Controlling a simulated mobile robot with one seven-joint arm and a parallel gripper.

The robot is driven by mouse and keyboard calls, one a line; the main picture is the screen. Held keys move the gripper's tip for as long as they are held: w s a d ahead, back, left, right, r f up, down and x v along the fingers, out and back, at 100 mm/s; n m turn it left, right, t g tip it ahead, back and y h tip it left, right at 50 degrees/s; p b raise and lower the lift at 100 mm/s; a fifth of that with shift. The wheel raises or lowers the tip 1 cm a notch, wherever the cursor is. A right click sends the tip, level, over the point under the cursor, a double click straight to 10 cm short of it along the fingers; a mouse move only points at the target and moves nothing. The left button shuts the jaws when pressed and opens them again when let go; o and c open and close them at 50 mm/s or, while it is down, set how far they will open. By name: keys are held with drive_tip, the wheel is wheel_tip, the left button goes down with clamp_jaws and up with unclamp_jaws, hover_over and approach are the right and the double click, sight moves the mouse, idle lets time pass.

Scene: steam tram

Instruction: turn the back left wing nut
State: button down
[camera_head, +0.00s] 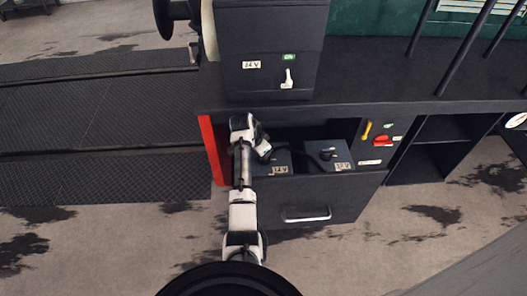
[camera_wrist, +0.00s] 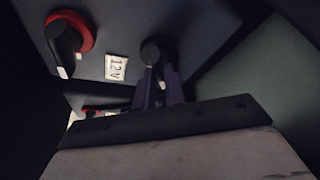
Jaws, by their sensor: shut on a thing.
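An open drawer (camera_head: 337,202) holds two dark batteries with 12V labels, a left battery (camera_head: 280,170) and a right battery (camera_head: 343,162). My gripper (camera_head: 265,152) is low at the back of the left battery. In the wrist view my gripper (camera_wrist: 158,76) is shut on a black wing nut (camera_wrist: 157,50) on the battery top. A second black wing nut (camera_wrist: 65,45) with a red ring under it stands apart, left of the 12V label (camera_wrist: 116,67). In the head view my arm hides the gripped nut.
A red post (camera_head: 212,150) stands close left of the drawer. The dark counter (camera_head: 370,85) overhangs behind it, with a control box (camera_head: 268,50) above. A panel with a yellow lever (camera_head: 367,130) and a red switch (camera_head: 383,141) is at right.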

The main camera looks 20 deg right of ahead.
drive_tip(key=c, duration=1.5)
unclamp_jaws()
drive_tip(key=shift+o, duration=0.2)
drive_tip(key=b+v, duration=0.3)
drive_tip(key=v, duration=1.1)
drive_tip(key=shift+f, duration=0.15)
